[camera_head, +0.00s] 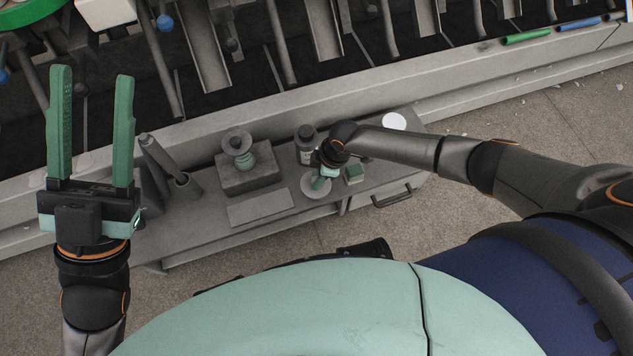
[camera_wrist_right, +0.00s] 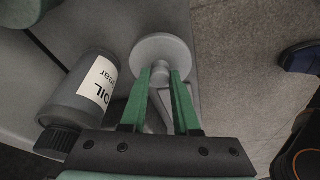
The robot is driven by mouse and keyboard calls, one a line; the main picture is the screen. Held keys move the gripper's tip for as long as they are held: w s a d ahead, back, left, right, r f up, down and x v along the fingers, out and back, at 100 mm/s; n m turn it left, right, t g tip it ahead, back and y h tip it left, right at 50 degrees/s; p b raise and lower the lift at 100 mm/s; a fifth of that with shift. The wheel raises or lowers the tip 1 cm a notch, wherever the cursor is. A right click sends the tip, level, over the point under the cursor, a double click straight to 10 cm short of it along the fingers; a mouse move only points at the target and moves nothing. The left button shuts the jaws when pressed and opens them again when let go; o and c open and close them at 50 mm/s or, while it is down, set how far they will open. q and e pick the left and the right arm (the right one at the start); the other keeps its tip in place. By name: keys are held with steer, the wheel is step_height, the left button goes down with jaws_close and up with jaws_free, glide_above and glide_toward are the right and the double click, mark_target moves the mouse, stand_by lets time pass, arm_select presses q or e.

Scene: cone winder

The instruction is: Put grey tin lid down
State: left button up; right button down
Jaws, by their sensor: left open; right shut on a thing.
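The grey tin lid (camera_head: 313,187) is a round grey disc with a small knob. It shows at the fingertips in the right wrist view (camera_wrist_right: 152,47). My right gripper (camera_head: 321,182) is shut on its knob, over the small grey bench; the right wrist view shows the green fingers (camera_wrist_right: 162,76) on either side of the knob. I cannot tell whether the lid touches anything beneath it. My left gripper (camera_head: 92,75) is open and empty, raised at the left, with its fingers far apart.
An oil bottle (camera_head: 305,153) stands close beside the right gripper, also large in the right wrist view (camera_wrist_right: 85,98). A grey block with a spool (camera_head: 247,177), a flat plate (camera_head: 260,207), a small green-topped block (camera_head: 355,173) and a white disc (camera_head: 394,121) are on the bench (camera_head: 225,228).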

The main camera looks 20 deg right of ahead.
step_height(320, 180, down, 2)
steer(key=shift+f+b, duration=0.1)
steer(key=shift+b, duration=0.55)
arm_select(q)
step_height(320, 180, down, 2)
steer(key=shift+s+d+f+y, duration=0.1)
steer(key=shift+f+y, duration=0.05)
steer(key=shift+y, duration=0.15)
arm_select(e)
steer(key=shift+r, duration=0.2)
steer(key=shift+f, duration=0.1)
steer(key=c, duration=0.7)
jaws_free()
steer(key=shift+f, duration=0.1)
steer(key=shift+o, duration=0.2)
